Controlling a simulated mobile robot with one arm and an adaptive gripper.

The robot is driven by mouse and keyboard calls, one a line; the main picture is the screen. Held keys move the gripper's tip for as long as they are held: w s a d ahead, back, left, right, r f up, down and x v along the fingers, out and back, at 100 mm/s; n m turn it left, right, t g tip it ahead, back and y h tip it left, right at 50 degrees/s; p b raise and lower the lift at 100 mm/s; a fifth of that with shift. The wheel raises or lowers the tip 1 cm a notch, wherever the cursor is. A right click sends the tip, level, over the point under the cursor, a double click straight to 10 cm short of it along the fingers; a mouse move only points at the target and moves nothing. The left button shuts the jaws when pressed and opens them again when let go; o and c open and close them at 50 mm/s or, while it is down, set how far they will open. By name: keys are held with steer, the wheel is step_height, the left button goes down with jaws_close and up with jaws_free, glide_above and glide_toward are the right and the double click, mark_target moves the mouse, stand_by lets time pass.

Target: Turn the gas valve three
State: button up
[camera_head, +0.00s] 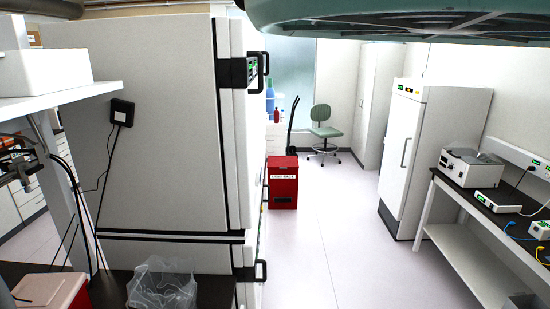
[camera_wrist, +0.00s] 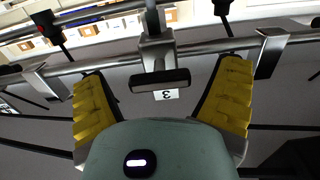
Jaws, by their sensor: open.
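In the wrist view, a gas valve with a black handle (camera_wrist: 160,80) sits on a metal pipe, with a white label reading 3 (camera_wrist: 165,94) just below the handle, upside down in the picture. My gripper (camera_wrist: 163,70) is open, its yellow fingers spread to the left and right of this handle. Neither finger visibly touches the handle. The handle lies roughly crosswise in the picture, between the fingers. I cannot make out the gripper or this valve clearly in the head view.
In the head view, a large white cabinet (camera_head: 160,150) fills the left-centre. A red box (camera_head: 283,190) and green chair (camera_head: 325,125) stand beyond. The floor (camera_head: 330,240) at centre right is clear.

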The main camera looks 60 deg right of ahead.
steer(key=shift+c, duration=0.3)
steer(key=c, duration=1.1)
